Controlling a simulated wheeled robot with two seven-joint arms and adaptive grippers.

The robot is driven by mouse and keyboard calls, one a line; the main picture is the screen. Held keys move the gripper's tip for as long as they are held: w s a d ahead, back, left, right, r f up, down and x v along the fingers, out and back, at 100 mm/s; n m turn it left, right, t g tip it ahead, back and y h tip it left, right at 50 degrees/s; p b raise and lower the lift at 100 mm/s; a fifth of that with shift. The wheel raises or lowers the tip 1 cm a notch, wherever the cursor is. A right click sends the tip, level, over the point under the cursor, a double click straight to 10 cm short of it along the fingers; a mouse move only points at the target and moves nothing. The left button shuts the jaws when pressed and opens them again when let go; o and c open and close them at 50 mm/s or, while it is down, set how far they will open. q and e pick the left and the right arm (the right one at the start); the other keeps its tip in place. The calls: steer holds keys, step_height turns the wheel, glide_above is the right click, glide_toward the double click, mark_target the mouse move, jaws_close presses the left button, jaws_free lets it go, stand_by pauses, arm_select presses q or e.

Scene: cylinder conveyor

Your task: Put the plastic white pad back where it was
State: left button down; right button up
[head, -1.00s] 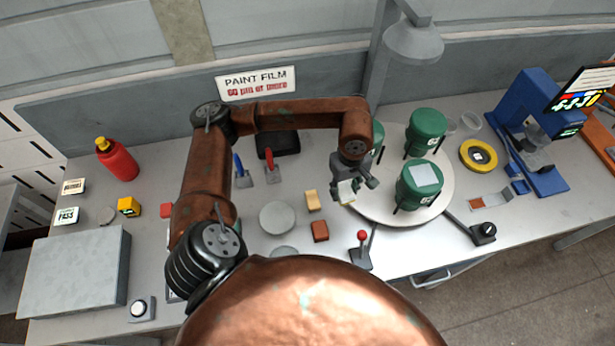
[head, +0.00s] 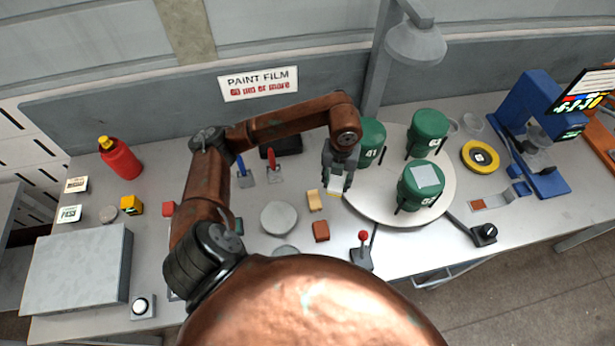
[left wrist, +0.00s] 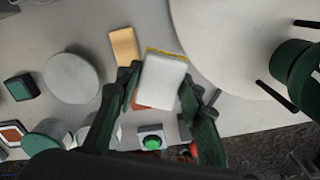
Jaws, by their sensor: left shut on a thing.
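The white pad (left wrist: 162,80), a small block with a yellow edge, sits between the fingers of my left gripper (left wrist: 160,92) in the left wrist view. In the head view my left gripper (head: 337,184) is shut on the pad (head: 335,186) and holds it over the table, just left of the round turntable. A tan block (head: 314,200) and a red-brown block (head: 321,231) lie just left of and nearer than the gripper. In the left wrist view the pad partly hides the red-brown block. My right gripper is not in view.
The pale turntable (head: 385,208) carries several green cylinders; one (head: 421,186) has a grey square on top. A red-knobbed lever (head: 362,250) stands at the front edge. A grey disc (head: 279,218) lies left of the blocks. A blue press (head: 540,130) stands at the right.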

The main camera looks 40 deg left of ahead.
arm_select(q)
steer(key=n, duration=0.3)
steer(key=a+n, duration=0.1)
steer(key=n, duration=0.1)
steer(key=shift+f, duration=0.25)
steer(key=w+a+f+p, duration=0.15)
steer(key=a+f, duration=0.25)
steer(key=a, duration=0.4)
glide_above(308, 177)
steer(key=d, duration=0.1)
steer(key=f, duration=0.4)
steer(key=shift+s+f, duration=0.2)
steer(key=shift+f, duration=0.05)
steer(key=shift+w+a+f, duration=0.15)
steer(key=shift+a+f, duration=0.35)
steer(key=shift+f, duration=0.15)
step_height(308, 177, down, 2)
steer(key=shift+f, duration=0.25)
steer(key=shift+f+p, duration=0.3)
